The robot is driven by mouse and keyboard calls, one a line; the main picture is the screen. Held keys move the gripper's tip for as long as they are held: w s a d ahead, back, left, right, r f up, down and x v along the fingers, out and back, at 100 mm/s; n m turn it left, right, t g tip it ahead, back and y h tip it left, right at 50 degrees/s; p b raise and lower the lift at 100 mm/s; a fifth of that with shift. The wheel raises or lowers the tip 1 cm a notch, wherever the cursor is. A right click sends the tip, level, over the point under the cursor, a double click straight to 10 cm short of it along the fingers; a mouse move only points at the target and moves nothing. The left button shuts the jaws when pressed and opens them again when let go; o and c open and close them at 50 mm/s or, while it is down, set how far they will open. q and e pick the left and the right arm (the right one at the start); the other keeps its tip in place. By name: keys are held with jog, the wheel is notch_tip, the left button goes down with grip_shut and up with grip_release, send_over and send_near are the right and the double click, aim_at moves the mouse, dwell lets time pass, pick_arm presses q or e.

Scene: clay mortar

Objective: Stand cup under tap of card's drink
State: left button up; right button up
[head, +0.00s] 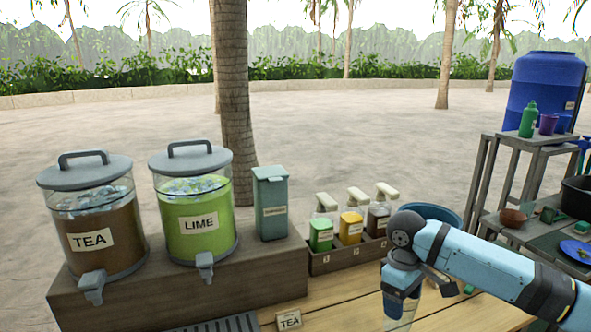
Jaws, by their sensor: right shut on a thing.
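A small card (289,320) reading TEA stands on the wooden counter at the bottom centre. The tea dispenser (103,265), brown inside and labelled TEA, stands at the left with its grey tap (92,286) at the front. The green lime dispenser (198,247) stands to its right with its own tap (205,263). My right gripper (400,297) points down at the lower right, shut on a clear cup (398,322), cut off by the bottom edge. The cup is well to the right of both taps. My left gripper is out of view.
The dispensers and a teal canister (271,205) stand on a raised wooden ledge. A dark drip grate (218,325) lies below. A crate (335,262) of pump bottles stands behind my right gripper. A shelf with a blue barrel (545,85) is at the right.

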aim_at(414, 308)
jog(key=m, duration=0.1)
jog(key=s+m, duration=0.1)
jog(key=d+m, duration=0.1)
jog(key=m, duration=0.1)
jog(key=shift+s+f+y, duration=0.25)
jog(key=shift+f+y, duration=0.05)
jog(key=shift+f, duration=0.1)
jog(key=m, duration=0.2)
jog(key=s+m, duration=0.1)
jog(key=shift+d+f, duration=0.25)
pick_arm(q)
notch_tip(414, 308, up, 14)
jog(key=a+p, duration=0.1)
jog(key=p, duration=1.5)
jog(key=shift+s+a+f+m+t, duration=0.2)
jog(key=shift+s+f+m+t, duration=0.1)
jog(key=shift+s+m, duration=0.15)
pick_arm(e)
jog(key=s+r+m, duration=0.1)
jog(key=s+r, duration=0.9)
jog(key=r, duration=0.2)
jog(key=shift+s+r, duration=0.15)
jog(key=shift+s, duration=0.15)
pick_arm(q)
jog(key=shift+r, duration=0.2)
pick_arm(e)
jog(key=shift+r, duration=0.1)
